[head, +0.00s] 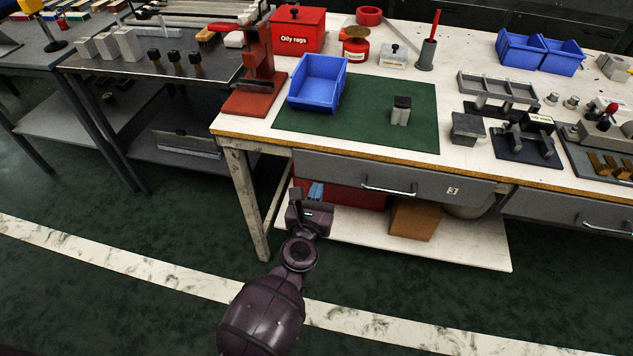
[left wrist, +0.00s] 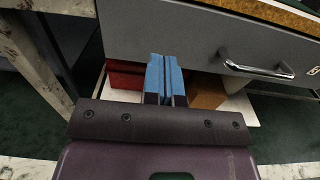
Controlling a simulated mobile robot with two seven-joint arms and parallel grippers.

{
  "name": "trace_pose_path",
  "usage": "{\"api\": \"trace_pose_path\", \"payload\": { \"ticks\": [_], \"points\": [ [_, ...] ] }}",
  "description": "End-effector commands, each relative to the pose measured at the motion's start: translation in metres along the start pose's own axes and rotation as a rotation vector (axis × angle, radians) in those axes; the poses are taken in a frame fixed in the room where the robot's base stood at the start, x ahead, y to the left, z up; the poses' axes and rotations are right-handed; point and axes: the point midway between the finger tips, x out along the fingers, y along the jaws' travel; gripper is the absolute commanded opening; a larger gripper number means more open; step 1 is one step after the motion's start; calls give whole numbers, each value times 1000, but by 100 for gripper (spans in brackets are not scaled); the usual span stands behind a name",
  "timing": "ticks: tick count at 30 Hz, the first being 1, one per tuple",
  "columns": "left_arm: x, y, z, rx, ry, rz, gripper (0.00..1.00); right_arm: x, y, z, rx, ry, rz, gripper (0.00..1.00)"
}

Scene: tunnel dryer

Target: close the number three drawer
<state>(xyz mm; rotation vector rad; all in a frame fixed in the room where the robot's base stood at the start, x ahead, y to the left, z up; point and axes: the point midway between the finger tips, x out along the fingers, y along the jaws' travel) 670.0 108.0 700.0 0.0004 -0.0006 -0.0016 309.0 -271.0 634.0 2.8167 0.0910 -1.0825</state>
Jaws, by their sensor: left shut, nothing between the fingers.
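The number three drawer (head: 345,174) is a grey front under the workbench's near edge, with a "3" label and a silver bar handle (head: 389,190). Its front sits close below the bench edge; I cannot tell whether a small gap is left. It also fills the top of the left wrist view (left wrist: 180,35), with the handle (left wrist: 257,68) at right. My left gripper (head: 316,190) is shut and empty, its blue fingers (left wrist: 165,75) pointing toward the drawer's lower left part, left of the handle. Contact is unclear. My right gripper is not in view.
A second grey drawer (head: 570,212) is to the right. The bench leg (head: 245,195) stands left of my gripper. A lower shelf (head: 460,240) holds a red box (head: 350,195) and a brown box (head: 415,218). The green floor in front is clear.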

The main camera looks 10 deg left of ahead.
Motion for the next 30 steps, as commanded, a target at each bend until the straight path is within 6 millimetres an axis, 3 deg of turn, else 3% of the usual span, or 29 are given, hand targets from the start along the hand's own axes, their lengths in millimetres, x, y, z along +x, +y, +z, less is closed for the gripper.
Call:
{"api": "trace_pose_path", "payload": {
  "ticks": [12, 18, 26, 30],
  "points": [
    [-65, 0, -1, -1, 2, -1, 0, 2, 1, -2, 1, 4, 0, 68],
    [-77, -1, 0, -2, 0, -2, 0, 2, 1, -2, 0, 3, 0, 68],
    [-78, 0, 0, 3, -1, -2, 0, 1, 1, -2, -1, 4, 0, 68],
    [-87, 7, 8, 133, -9, -18, 0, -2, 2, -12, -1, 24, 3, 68]
  ]
}}
